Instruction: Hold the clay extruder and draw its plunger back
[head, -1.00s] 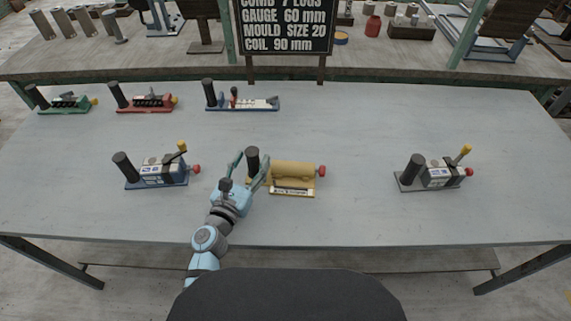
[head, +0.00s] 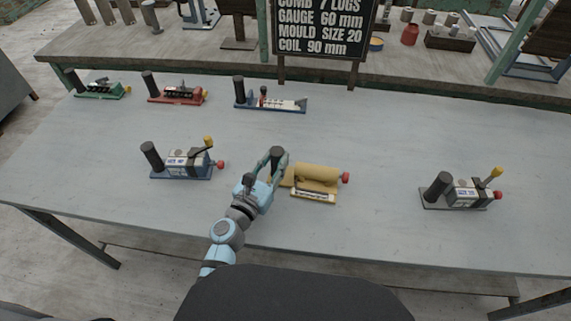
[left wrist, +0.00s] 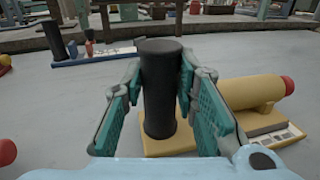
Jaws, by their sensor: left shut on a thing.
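The clay extruder (head: 316,173) is a tan barrel on a yellow base with a red knob (head: 345,177) at its right end and a label on its front edge. An upright black post (left wrist: 161,95) stands at the left end of its base. My left gripper (head: 275,156) is shut around this post, its green finger pads on both sides in the left wrist view. The barrel (left wrist: 255,91) lies to the right of the fingers there. I cannot make out a separate plunger. My right gripper is not in view.
A blue-based device (head: 183,164) stands to the left and a grey-based one (head: 462,192) to the right. Green (head: 101,89), red (head: 177,95) and blue-white (head: 272,103) devices line the back. A black sign (head: 318,28) stands behind. The table between them is clear.

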